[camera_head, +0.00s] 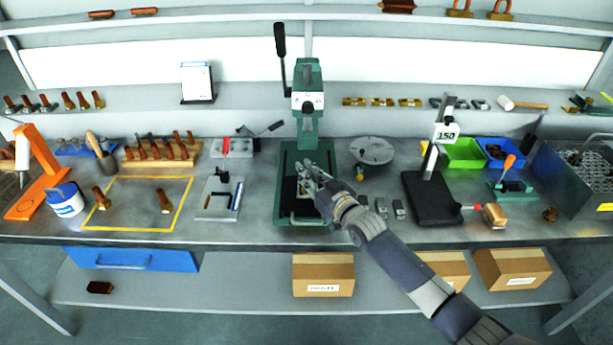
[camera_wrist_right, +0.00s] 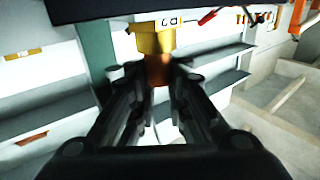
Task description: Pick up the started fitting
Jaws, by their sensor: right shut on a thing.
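My right gripper (camera_head: 312,178) reaches over the base of the green press (camera_head: 283,212), below its ram. In the right wrist view my right gripper (camera_wrist_right: 157,82) is shut on a fitting with a brass-yellow upper part (camera_wrist_right: 155,40) and a copper-coloured lower part. The fingers stand on either side of the copper part. In the head view the fitting is mostly hidden by the gripper. I cannot tell whether it touches the press base. My left gripper is not in view.
A yellow-outlined area (camera_head: 130,227) with two brown fittings lies left, beside a grey fixture plate (camera_head: 207,211). A round grey plate (camera_head: 372,148) and small metal blocks (camera_head: 398,208) are right of the press. A black-based stand (camera_head: 432,205) is farther right. The press lever (camera_head: 281,42) rises above.

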